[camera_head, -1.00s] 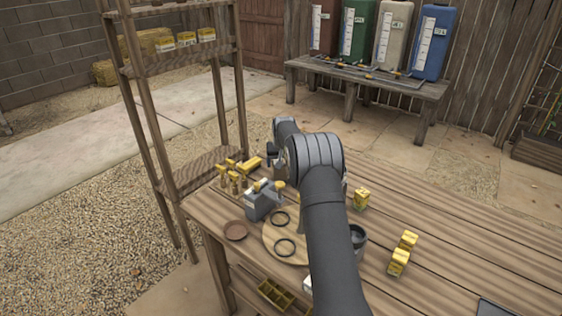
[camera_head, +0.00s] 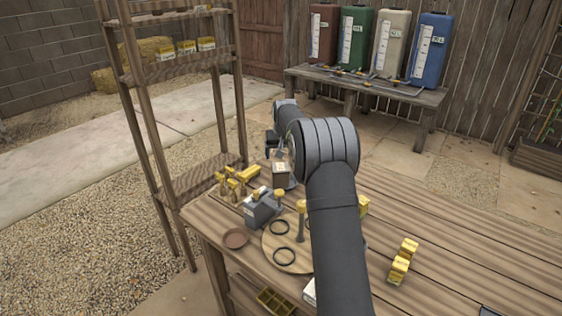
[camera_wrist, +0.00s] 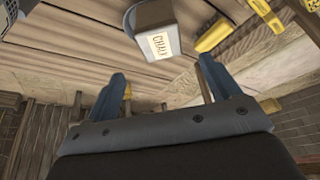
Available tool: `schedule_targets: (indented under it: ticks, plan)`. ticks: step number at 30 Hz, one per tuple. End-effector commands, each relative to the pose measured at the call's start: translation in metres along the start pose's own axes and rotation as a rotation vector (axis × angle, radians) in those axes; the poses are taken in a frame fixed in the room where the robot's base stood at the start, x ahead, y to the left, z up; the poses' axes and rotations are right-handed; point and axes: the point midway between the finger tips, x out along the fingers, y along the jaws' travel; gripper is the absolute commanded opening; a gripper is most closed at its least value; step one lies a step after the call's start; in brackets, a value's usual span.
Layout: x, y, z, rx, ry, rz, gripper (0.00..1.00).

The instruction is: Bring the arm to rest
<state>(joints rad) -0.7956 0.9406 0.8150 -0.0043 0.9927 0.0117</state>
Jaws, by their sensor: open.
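My arm (camera_head: 335,225) rises from the bottom of the head view over the bench, bends at a ribbed grey joint and reaches toward the back left. My gripper (camera_wrist: 164,82) shows in the wrist view with two blue-grey fingers spread apart and nothing between them. Beyond the fingers is a grey container with a white label (camera_wrist: 158,46); it also stands on the bench in the head view (camera_head: 281,174). The gripper is apart from it. In the head view the fingers are too small to make out clearly.
The wooden bench (camera_head: 455,235) is mostly clear at right, apart from yellow blocks (camera_head: 401,262). A round board with black rings (camera_head: 272,243), a grey block (camera_head: 262,207), a brown saucer (camera_head: 235,238) and yellow-topped pieces crowd the left. A tall shelf (camera_head: 140,120) stands close at left.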

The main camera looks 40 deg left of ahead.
Motion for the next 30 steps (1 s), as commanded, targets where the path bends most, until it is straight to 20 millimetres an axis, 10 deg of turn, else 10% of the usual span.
schedule_targets:
  ticks: [17, 30]
  plan:
    - [-0.016, 0.000, 0.000, 0.000, -0.001, 0.000, 0.82]
    - [0.048, 0.000, 0.001, 0.000, -0.003, 0.000, 0.82]
